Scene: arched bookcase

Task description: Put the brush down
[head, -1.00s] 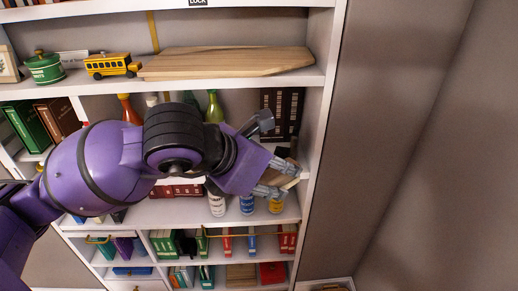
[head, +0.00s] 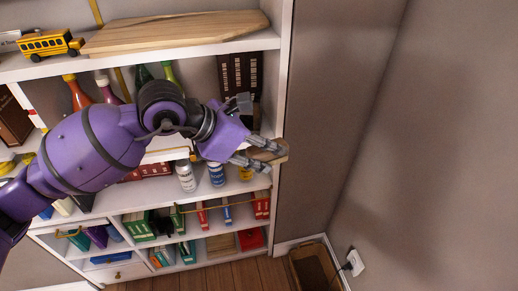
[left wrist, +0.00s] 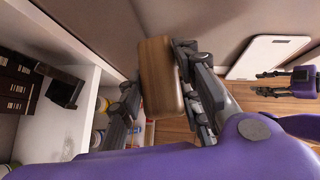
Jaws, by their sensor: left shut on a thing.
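The brush is a brown wooden block with rounded edges. In the left wrist view the brush (left wrist: 160,78) sits between the two fingers of my left gripper (left wrist: 160,92), which is shut on it. In the head view my left gripper (head: 258,152) holds the brush (head: 277,154) in the air by the right upright of the bookcase. The gripper hides part of the brush, and its bristles cannot be made out. My right gripper (left wrist: 270,84) shows small at the right of the left wrist view, its fingers apart and nothing visible between them.
The bookcase (head: 285,60) holds a wooden board (head: 175,30), a toy bus (head: 50,43), bottles, cans (head: 216,174) and books. An open bin (head: 315,266) stands on the floor (head: 240,275) at the lower right, beside a white wall socket (head: 355,262). Bare wall is at the right.

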